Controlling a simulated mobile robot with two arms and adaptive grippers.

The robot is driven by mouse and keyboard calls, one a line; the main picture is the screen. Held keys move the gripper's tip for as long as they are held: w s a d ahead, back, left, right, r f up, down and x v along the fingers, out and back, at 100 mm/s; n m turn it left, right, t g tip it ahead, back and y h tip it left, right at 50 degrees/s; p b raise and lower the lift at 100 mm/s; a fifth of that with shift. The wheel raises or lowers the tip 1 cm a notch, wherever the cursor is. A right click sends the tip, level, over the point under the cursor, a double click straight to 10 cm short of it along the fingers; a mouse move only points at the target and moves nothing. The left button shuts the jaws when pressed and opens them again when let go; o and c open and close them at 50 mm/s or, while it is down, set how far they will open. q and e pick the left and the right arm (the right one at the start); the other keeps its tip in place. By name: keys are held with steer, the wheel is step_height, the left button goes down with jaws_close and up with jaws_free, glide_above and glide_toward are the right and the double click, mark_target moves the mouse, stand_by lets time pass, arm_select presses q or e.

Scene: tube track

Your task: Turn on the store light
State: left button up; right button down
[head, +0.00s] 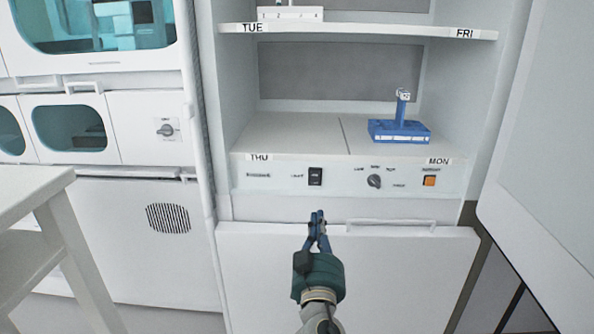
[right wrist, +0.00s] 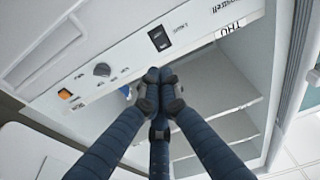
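The store's control panel (head: 275,178) runs along the front edge below the shelf marked THU and MON. The black light rocker switch (head: 315,176) sits on it beside the word LIGHT; it also shows in the right wrist view (right wrist: 160,38). I cannot tell which way the rocker is set. My right gripper (head: 318,214) is a little below the switch in the head view, its blue fingers brought together with nothing seen between them. In the right wrist view the fingertips (right wrist: 160,76) are close to the switch but appear apart from it. My left gripper is not in view.
The panel also has a dark rotary knob (head: 374,181) and an orange button (head: 429,181). A blue stand (head: 400,131) is on the shelf above. A white table (head: 40,205) is at the left, and a large white panel (head: 545,130) is at the right.

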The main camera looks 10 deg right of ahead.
glide_toward(316, 173)
steer(key=x, duration=0.6)
steer(key=shift+w+d+p, duration=0.15)
steer(key=shift+w+p, duration=0.1)
steer(key=shift+p, duration=0.15)
steer(key=shift+w, duration=0.25)
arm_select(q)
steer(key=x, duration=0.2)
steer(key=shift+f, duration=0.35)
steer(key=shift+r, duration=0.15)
